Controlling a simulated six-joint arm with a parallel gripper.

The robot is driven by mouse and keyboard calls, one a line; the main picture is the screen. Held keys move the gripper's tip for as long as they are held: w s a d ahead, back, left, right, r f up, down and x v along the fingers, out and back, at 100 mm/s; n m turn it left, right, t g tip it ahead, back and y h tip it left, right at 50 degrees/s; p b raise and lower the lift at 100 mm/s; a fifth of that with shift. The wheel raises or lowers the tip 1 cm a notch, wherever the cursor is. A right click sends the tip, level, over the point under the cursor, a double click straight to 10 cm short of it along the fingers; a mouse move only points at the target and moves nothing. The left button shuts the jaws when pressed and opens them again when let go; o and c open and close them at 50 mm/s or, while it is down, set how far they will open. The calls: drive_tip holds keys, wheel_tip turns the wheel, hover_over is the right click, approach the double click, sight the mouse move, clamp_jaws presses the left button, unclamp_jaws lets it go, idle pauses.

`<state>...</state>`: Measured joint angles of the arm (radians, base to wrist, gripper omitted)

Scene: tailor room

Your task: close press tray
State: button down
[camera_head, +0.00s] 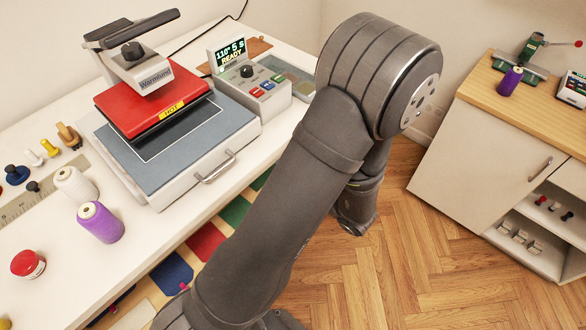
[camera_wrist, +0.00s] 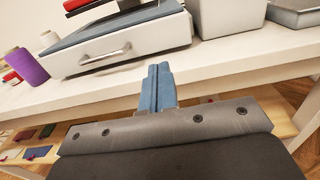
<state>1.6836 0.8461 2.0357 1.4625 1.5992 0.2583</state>
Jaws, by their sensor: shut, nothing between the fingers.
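The heat press has a grey-blue lower tray (camera_head: 232,123) with a white front and a metal handle (camera_head: 214,168). The tray sticks out toward the table's front edge from under the raised red top plate (camera_head: 150,100), which carries a HOT label. In the wrist view the tray front (camera_wrist: 75,66) and its handle (camera_wrist: 105,56) show at the upper left. My gripper (camera_wrist: 158,72) is shut and empty, its blue fingers pointing at the table edge, a little right of the handle and apart from it. In the head view my arm hides the gripper.
A control box (camera_head: 262,88) reading 110° 5s READY stands right of the press. A white spool (camera_head: 74,184) and a purple spool (camera_head: 101,223) stand left of the tray. A shelf with coloured cloth lies under the table. A wooden-topped cabinet (camera_head: 470,100) stands at the right, with floor between.

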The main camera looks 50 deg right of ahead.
drive_tip(key=s, duration=0.2)
drive_tip(key=g, duration=0.2)
approach(213, 160)
drive_tip(key=shift+w+f, duration=0.35)
drive_tip(key=shift+w, duration=0.35)
drive_tip(key=shift+w+f, duration=0.3)
drive_tip(key=shift+w, duration=0.4)
idle(0.4)
drive_tip(key=shift+w, duration=1.75)
drive_tip(key=shift+w+r, duration=0.1)
drive_tip(key=shift+r, duration=0.1)
drive_tip(key=s+r, duration=0.2)
drive_tip(key=s, duration=1.2)
drive_tip(key=shift+r, duration=0.3)
